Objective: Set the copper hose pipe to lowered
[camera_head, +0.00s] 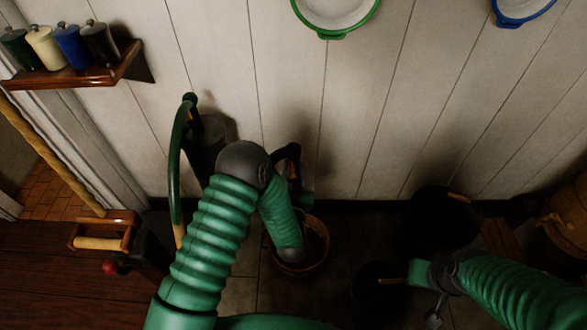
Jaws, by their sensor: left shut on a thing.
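My left arm reaches up from the bottom and bends down at a dark joint. Its gripper (290,257) is at the low end, in shadow over a copper-brown round vessel (323,240). It is shut on what I take to be the copper hose pipe, mostly hidden by my arm and the shadow. Behind my forearm a dark curved pipe (287,152) stands by the wall, with a small green part below it; I cannot tell if it joins the held piece.
A green curved handle (176,165) rises by a grey cylinder (212,135) left of my arm. A dark tub (440,222) and a barrel (567,220) stand right. A shelf (80,76) with several canisters hangs upper left. Dark floor shows between the vessels.

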